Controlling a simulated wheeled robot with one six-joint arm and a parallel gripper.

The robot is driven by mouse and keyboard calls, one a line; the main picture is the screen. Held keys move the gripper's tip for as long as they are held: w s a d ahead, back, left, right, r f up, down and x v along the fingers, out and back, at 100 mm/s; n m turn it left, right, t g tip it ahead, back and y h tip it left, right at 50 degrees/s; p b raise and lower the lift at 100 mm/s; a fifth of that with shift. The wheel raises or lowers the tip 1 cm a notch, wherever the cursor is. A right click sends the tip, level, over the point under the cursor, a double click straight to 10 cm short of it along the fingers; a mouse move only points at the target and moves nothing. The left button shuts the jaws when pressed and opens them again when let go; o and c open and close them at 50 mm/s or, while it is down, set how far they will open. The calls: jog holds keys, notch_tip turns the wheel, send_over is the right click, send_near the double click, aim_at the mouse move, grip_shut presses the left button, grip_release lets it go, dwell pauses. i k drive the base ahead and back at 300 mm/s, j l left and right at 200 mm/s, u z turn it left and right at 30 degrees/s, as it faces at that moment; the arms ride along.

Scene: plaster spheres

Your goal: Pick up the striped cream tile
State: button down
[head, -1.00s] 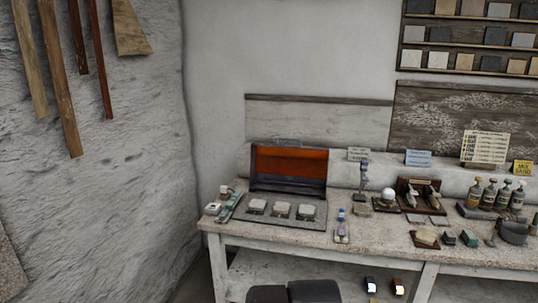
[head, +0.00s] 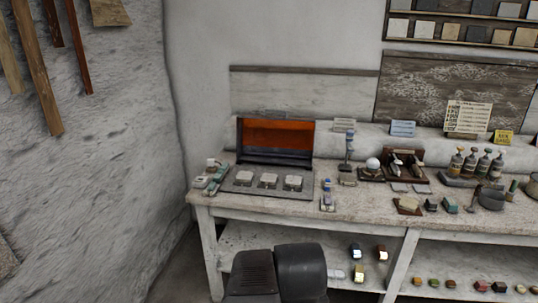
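I cannot single out a striped cream tile for certain; the pieces are too small to show stripes. A cream block (head: 409,203) lies on a small brown board on the right part of the bench. Two flat pale pieces (head: 399,188) lie just behind it. My gripper is not in view; dark rounded parts at the bottom middle look like my own arm, well short of the bench.
The pale workbench (head: 350,206) runs along the wall. It holds an orange-fronted panel (head: 276,137), a white ball on a stand (head: 372,164), bottles (head: 469,164) and a dark bowl (head: 491,199). A lower shelf (head: 455,263) holds several small blocks. A rough wall closes the left side.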

aim_at(349, 179)
jog(key=i+l, duration=0.7)
jog(key=i+l+u, duration=0.1)
jog(key=i+l, duration=0.6)
jog(key=l, duration=0.2)
